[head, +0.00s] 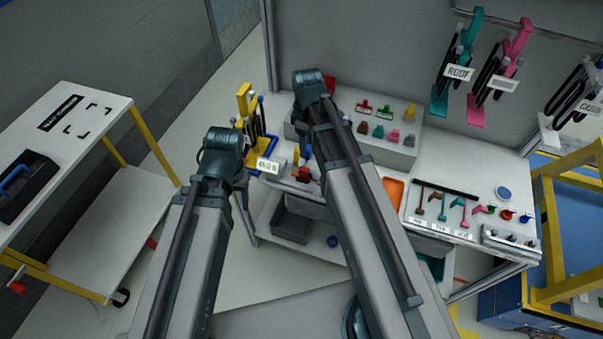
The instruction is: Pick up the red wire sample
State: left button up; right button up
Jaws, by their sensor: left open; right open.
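I cannot tell for sure which red item is the red wire sample. A small red piece (507,214) lies at the right of the bench, between a green and a blue one. Another red piece (362,108) sits on the raised grey block, and a red object (304,175) stands at the front left of the bench. My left gripper (222,150) is at the bench's left end, near a yellow-and-blue tool holder. My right gripper (311,86) is at the back left of the bench, left of the block. The fingers of both are largely hidden; no held object shows.
The grey block (345,149) carries several coloured pieces. Teal and pink tools (515,50) hang on the back panel. A white cart (90,165) stands at left, with open floor between it and the bench.

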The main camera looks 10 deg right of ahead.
aim_at(304, 169)
notch_tip(304, 169, down, 8)
jog(key=b, duration=0.8)
jog(key=shift+a+f, duration=0.1)
jog(key=shift+f, duration=0.15)
jog(key=f+b, duration=0.5)
jog(key=shift+a+f, duration=0.1)
jog(key=shift+a, duration=0.1)
grip_shut()
